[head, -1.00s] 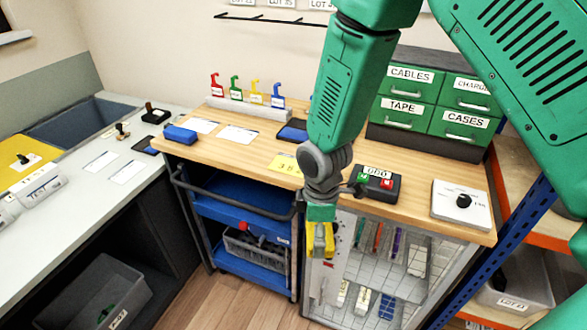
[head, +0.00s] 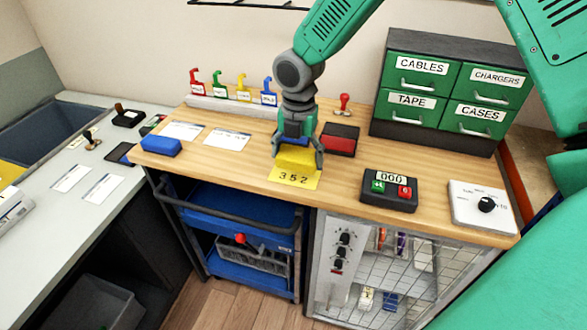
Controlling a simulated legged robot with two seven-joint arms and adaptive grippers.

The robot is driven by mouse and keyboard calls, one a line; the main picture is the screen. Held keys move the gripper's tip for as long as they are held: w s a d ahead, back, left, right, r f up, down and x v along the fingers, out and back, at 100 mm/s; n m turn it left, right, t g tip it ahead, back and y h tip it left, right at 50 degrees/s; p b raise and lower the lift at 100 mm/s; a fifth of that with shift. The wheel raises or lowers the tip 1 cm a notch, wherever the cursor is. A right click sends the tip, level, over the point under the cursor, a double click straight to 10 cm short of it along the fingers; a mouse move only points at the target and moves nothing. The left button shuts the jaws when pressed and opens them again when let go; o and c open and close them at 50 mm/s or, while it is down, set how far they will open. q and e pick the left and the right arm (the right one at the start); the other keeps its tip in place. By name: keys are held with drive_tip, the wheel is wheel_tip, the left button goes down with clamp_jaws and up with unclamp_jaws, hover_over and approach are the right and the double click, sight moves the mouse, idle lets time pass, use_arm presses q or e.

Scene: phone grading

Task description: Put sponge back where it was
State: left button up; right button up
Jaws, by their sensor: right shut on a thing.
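The yellow sponge (head: 297,158) is a small block held between the fingers of my right gripper (head: 298,154). My right gripper points down over the wooden bench (head: 235,165), shut on the sponge. The sponge is just behind the yellow card marked 352 (head: 293,177) and overlaps its back edge in the picture. I cannot tell whether the sponge touches the bench or hangs slightly above it. My left gripper is not in view.
A black and red pad (head: 340,140) lies right of the gripper, with a red-handled stamp (head: 344,104) behind it. A counter box (head: 389,191), dial box (head: 482,206) and green drawers (head: 484,87) stand further right. A blue block (head: 161,145) sits at the left.

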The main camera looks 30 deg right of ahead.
sight(298, 152)
drive_tip(key=f, duration=0.3)
drive_tip(key=d+f, duration=0.1)
drive_tip(key=f, duration=0.1)
drive_tip(key=shift+w+f, duration=0.3)
drive_tip(key=shift+w, duration=0.05)
drive_tip(key=shift+d+f, duration=0.1)
drive_tip(key=shift+f, duration=0.15)
drive_tip(key=shift+s+a, duration=0.1)
drive_tip(key=shift+a, duration=0.1)
drive_tip(key=o, duration=1)
drive_tip(key=shift+a, duration=0.15)
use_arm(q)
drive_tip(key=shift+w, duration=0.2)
use_arm(e)
drive_tip(key=shift+a+r, duration=0.1)
drive_tip(key=shift+a, duration=0.05)
drive_tip(key=r, duration=1)
drive_tip(key=shift+d+r, duration=0.25)
drive_tip(key=shift+r, duration=0.15)
drive_tip(key=shift+a+r, duration=0.1)
drive_tip(key=shift+r, duration=0.5)
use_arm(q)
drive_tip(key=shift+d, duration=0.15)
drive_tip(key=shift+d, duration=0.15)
use_arm(e)
drive_tip(key=shift+d+f, duration=0.1)
drive_tip(key=shift+d, duration=0.1)
